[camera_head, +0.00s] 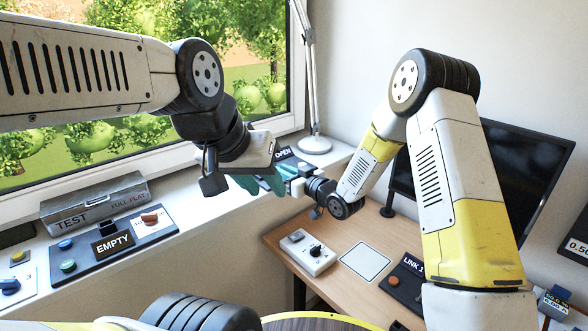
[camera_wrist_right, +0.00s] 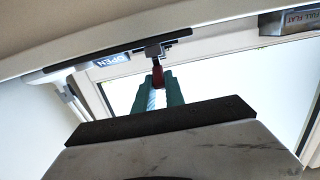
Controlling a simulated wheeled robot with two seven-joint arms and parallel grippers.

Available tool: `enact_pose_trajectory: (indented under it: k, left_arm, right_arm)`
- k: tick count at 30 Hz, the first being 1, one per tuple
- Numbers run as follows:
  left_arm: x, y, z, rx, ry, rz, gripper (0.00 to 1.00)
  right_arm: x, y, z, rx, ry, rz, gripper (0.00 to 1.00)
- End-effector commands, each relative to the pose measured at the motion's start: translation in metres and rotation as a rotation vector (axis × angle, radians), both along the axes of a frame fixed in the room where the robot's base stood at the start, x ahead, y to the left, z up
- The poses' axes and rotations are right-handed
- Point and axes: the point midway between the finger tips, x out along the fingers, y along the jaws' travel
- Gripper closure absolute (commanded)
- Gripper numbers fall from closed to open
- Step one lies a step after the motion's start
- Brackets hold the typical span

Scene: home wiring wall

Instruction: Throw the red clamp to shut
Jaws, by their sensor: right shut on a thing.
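The red clamp (camera_wrist_right: 158,76) shows in the right wrist view, its handle between the green fingers of my right gripper (camera_wrist_right: 158,92). My right gripper is shut on it. In the head view my right gripper (camera_head: 285,171) reaches left to the dark panel on the windowsill, and the clamp is hidden there. The panel's OPEN label (camera_head: 284,153) lies close by, and it also shows in the right wrist view (camera_wrist_right: 112,60). My left gripper (camera_head: 258,184) is in front of this spot in the head view, its green fingers apart and nothing seen between them.
A grey TEST box (camera_head: 95,203) marked FULL FLAT and an EMPTY panel (camera_head: 112,240) stand on the sill at the left. A lamp base (camera_head: 315,145) stands behind. The wooden desk (camera_head: 290,262) holds a white switch box (camera_head: 307,252) and a LINK 1 panel (camera_head: 405,282).

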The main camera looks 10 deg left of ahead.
Motion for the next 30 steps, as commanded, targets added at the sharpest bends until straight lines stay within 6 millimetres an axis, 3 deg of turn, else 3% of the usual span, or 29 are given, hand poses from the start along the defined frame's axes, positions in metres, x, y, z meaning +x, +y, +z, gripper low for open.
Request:
enact_pose_trajectory:
  k: [11,30]
  left_arm:
    - [0.000,0.000,0.000,0.000,0.000,0.000,0.64]
    - [0.000,0.000,0.000,0.000,0.000,0.000,0.64]
  right_arm:
    - [0.008,0.008,0.012,-0.228,0.174,-0.002,1.00]
    - [0.023,0.030,0.015,-0.672,0.528,-0.001,1.00]
